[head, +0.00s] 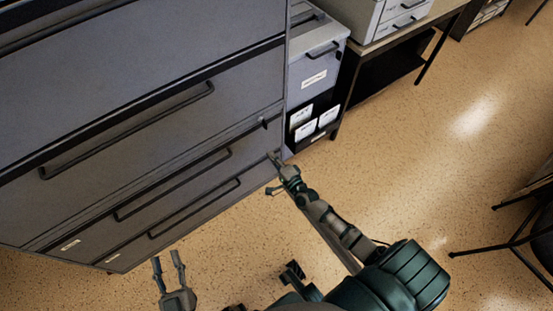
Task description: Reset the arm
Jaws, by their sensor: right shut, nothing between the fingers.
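My right arm reaches up from the lower right of the head view. Its gripper (273,157) is shut and empty, close to the right front edge of the grey filing cabinet (150,95). I cannot tell whether its tip touches the cabinet. My left gripper (167,258) is at the bottom of the view, in front of the cabinet's lower drawers. Its two fingers point up in the picture and stand apart, with nothing between them.
The cabinet's wide drawers with long dark handles (195,207) look closed. A smaller grey cabinet (315,70) with white-labelled items below stands beside it. A desk (440,12) is behind. Speckled floor (440,150) is clear to the right, up to dark chair legs (500,245).

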